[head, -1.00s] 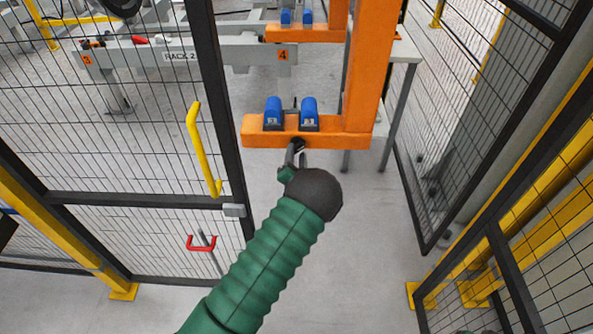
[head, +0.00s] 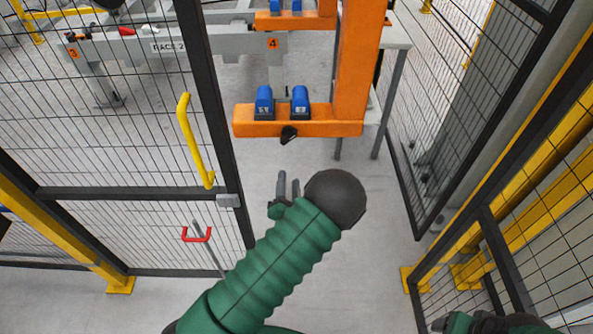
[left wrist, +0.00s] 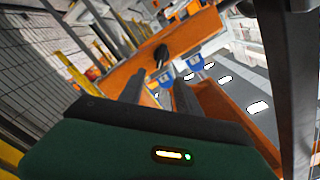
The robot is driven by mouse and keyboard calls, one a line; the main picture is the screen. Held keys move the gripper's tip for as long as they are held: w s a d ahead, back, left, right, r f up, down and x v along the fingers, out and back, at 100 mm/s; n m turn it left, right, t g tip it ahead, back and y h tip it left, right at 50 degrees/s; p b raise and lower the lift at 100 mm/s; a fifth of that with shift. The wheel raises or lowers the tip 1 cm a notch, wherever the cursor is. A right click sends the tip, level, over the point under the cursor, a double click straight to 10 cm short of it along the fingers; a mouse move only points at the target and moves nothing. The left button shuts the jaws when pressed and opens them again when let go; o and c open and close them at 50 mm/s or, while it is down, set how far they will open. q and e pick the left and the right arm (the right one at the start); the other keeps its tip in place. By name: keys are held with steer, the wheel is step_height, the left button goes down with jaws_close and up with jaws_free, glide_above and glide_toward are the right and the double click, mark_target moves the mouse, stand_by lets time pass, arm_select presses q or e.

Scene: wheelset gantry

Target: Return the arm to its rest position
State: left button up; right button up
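My left gripper (head: 288,188) reaches in front of the orange gantry beam (head: 340,128), below it in the head view. Its two grey fingers are apart with nothing between them. A black knob (head: 289,134) sits on the beam's front face, clear of the fingertips. In the left wrist view the left gripper (left wrist: 160,92) shows its fingers spread, with the knob (left wrist: 161,55) beyond them. Part of my right arm, green and black, shows at the bottom right edge of the head view; its fingers cannot be made out.
Two blue blocks (head: 264,103) stand on the beam. Mesh fencing with yellow posts (head: 565,235) stands at right. Grey floor (head: 375,240) between is clear.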

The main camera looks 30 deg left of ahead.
arm_select(q)
steer(key=s+d+r+n+g+h+p, duration=0.2)
steer(key=d+g+h+p, duration=0.1)
steer(key=d+g+h, duration=0.15)
steer(key=s+d+r+n+g+h+p, duration=0.2)
steer(key=d+g+h+p, duration=0.1)
steer(key=d, duration=0.2)
steer(key=s+d+r+g+h+p, duration=0.1)
steer(key=s+r+g, duration=0.1)
steer(key=s, duration=0.4)
steer(key=s+d+r+m+g+p, duration=0.1)
steer(key=s+r+g, duration=0.2)
steer(key=s, duration=0.3)
steer(key=shift+s+d+r+h, duration=0.3)
steer(key=shift+s+r+h, duration=0.05)
steer(key=shift+s, duration=0.05)
